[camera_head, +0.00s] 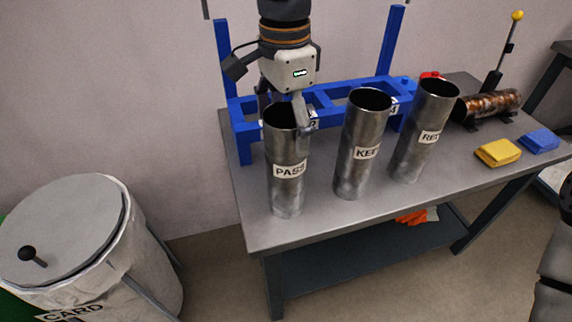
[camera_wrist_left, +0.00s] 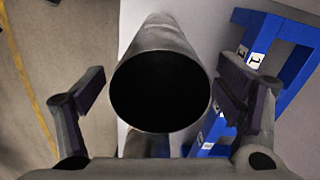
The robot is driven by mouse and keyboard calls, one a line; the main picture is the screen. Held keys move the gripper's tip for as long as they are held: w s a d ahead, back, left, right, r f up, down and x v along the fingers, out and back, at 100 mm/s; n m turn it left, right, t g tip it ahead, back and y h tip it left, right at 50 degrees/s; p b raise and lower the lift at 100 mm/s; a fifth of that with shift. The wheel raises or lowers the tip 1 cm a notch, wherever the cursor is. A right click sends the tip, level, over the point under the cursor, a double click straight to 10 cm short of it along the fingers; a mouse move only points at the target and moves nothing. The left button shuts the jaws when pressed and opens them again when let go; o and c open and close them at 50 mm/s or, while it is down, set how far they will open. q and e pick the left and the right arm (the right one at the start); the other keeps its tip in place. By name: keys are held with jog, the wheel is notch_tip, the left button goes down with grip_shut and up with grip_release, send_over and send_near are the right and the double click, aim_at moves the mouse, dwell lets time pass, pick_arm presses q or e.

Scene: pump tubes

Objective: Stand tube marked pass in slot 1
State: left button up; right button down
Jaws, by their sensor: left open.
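The PASS tube (camera_head: 287,190), a tall open-topped metal cylinder, stands upright at the left front of the bench. My left gripper (camera_head: 285,112) is open at its top, with one finger in front of the rim and the other behind it. In the left wrist view the tube's dark mouth (camera_wrist_left: 160,92) lies between the two spread fingers, and I see a gap on each side. The blue slotted rack (camera_head: 245,140) stands behind the tube. Its small number labels are partly hidden; one label (camera_wrist_left: 256,57) shows in the left wrist view. My right gripper is out of view.
The KEEP tube (camera_head: 358,165) and a third labelled tube (camera_head: 418,145) stand to the right, close together. A copper-coloured roll (camera_head: 490,104), yellow block (camera_head: 498,152) and blue block (camera_head: 540,140) lie farther right. A lidded bin (camera_head: 65,225) stands left of the bench (camera_head: 245,225).

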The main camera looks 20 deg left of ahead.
pick_arm(q)
jog(key=shift+f, duration=0.7)
jog(key=shift+r, duration=0.1)
jog(key=c, duration=2)
jog(key=shift+c, duration=0.2)
